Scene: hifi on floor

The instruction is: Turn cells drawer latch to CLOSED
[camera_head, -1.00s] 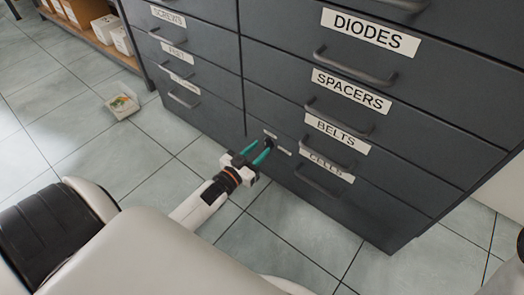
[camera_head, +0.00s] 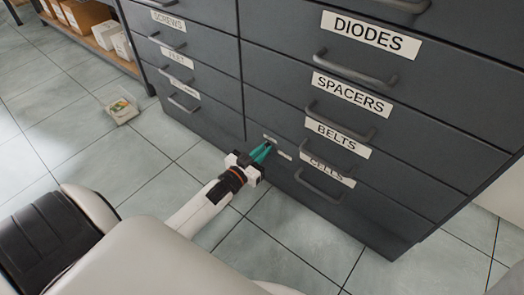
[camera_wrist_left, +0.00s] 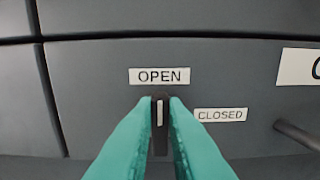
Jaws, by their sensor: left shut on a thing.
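The cells drawer (camera_head: 355,205) is the lowest labelled drawer in the right column of the dark cabinet, and it looks shut. In the left wrist view its latch (camera_wrist_left: 160,115) is a small dark knob with a pale line, standing upright and pointing at the OPEN label (camera_wrist_left: 160,76). The CLOSED label (camera_wrist_left: 221,114) is to the right of the latch. My left gripper (camera_head: 262,152) has its teal fingers shut on the latch, one on each side; these fingers also show in the left wrist view (camera_wrist_left: 160,108). The fingers hide part of the latch. My right gripper is not in view.
The cells drawer handle (camera_head: 318,188) juts out to the right of the latch. A small box (camera_head: 122,109) sits on the tiled floor at left, near a shelf with boxes (camera_head: 85,17).

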